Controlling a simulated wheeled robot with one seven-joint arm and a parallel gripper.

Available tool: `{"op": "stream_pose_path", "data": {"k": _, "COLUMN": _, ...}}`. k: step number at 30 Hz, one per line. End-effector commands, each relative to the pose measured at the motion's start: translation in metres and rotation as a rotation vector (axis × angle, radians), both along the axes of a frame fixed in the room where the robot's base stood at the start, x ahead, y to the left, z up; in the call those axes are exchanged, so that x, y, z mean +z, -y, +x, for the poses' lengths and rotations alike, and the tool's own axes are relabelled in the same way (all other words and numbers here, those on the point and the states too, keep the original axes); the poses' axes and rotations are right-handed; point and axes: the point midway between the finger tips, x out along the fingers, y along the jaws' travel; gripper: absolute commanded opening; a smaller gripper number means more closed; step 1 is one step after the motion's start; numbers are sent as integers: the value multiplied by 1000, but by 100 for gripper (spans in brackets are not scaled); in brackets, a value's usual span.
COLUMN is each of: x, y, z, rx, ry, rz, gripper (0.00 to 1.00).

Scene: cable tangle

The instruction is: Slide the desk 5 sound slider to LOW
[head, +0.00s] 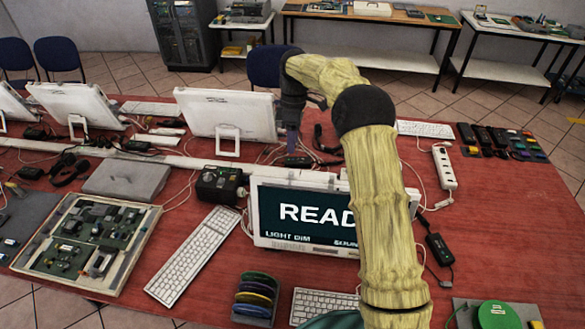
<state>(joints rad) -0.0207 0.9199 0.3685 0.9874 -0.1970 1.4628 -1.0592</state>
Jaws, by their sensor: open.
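My gripper (292,140) hangs pointing down behind the near white monitor, by the right edge of a white monitor seen from behind. It is open; its fingertips are small and partly lost among cables. The near monitor (300,214) faces me and reads "READ", with "LIGHT DIM" and a cut-off "SOUN" label along the bottom. My yellow-sleeved arm covers its right part. I cannot make out a sound slider or its knob, and no desk number is readable.
Several white monitors (228,113) stand along the red table (500,215). Cables, a black box (220,185), a keyboard (193,256), a power strip (444,166) and a rack of coloured discs (255,298) crowd it. Bare table shows at the right.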

Motion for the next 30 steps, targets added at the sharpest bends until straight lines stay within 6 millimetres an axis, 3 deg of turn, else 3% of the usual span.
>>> {"op": "stream_pose_path", "data": {"k": 12, "x": -68, "y": -2, "z": -16, "rx": 1, "ry": -5, "rz": -2, "gripper": 42}}
{"op": "stream_pose_path", "data": {"k": 18, "x": -93, "y": -3, "z": -20, "rx": 0, "ry": -2, "rz": -1, "gripper": 42}}
{"op": "stream_pose_path", "data": {"k": 28, "x": -99, "y": -4, "z": -21, "rx": 0, "ry": 0, "rz": 0, "gripper": 42}}
{"op": "stream_pose_path", "data": {"k": 30, "x": -99, "y": -4, "z": -21, "rx": 0, "ry": 0, "rz": 0, "gripper": 32}}
